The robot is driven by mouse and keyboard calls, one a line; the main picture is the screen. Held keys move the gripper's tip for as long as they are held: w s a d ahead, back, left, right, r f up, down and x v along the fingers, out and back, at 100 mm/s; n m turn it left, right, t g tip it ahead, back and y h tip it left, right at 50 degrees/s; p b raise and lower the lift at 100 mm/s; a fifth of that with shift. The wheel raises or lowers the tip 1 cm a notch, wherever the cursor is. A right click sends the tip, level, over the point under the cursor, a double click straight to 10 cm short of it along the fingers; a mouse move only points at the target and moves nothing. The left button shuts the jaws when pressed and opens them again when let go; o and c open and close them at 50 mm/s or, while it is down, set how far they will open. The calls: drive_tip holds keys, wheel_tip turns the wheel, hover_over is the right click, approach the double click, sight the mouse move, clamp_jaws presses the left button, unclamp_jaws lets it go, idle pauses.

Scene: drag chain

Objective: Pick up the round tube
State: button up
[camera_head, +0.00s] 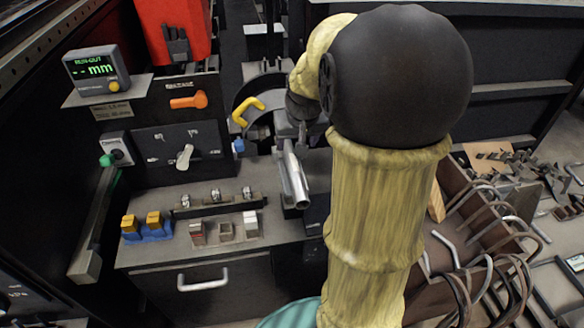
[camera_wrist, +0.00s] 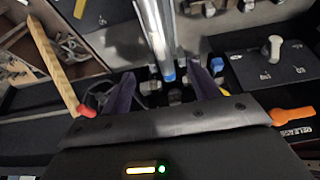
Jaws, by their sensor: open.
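The round tube (camera_head: 297,182) is a grey metallic tube on the workbench, its open end toward the front edge. In the wrist view the tube (camera_wrist: 155,32) runs down from the top edge and ends in a blue tip. My gripper (camera_wrist: 162,88) is open, with dark purple fingers on either side of that blue end. I cannot tell whether either finger touches the tube. In the head view my gripper (camera_head: 302,106) is at the tube's back end, partly hidden by my arm. The way the tube is supported underneath is hidden.
Left of the tube, the bench holds small blocks (camera_head: 224,230), a row of clamps (camera_head: 216,198) and a lever panel (camera_head: 184,155). A yellow hooked handle (camera_head: 247,110) is close to my gripper. Bent metal hooks (camera_head: 490,235) crowd a bin at right.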

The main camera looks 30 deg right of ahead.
hover_over(292, 163)
drive_tip(key=s, duration=0.3)
drive_tip(key=f, duration=0.8)
drive_tip(key=shift+w+a, duration=0.1)
drive_tip(key=shift+a, duration=0.25)
drive_tip(key=shift+w+f, duration=0.1)
drive_tip(key=shift+f, duration=0.05)
drive_tip(key=x, duration=0.5)
drive_tip(key=shift+w+d+b, duration=0.1)
drive_tip(key=shift+w+b, duration=0.15)
drive_tip(key=shift+b, duration=0.05)
drive_tip(key=shift+c, duration=0.4)
clamp_jaws()
drive_tip(key=shift+r, duration=0.2)
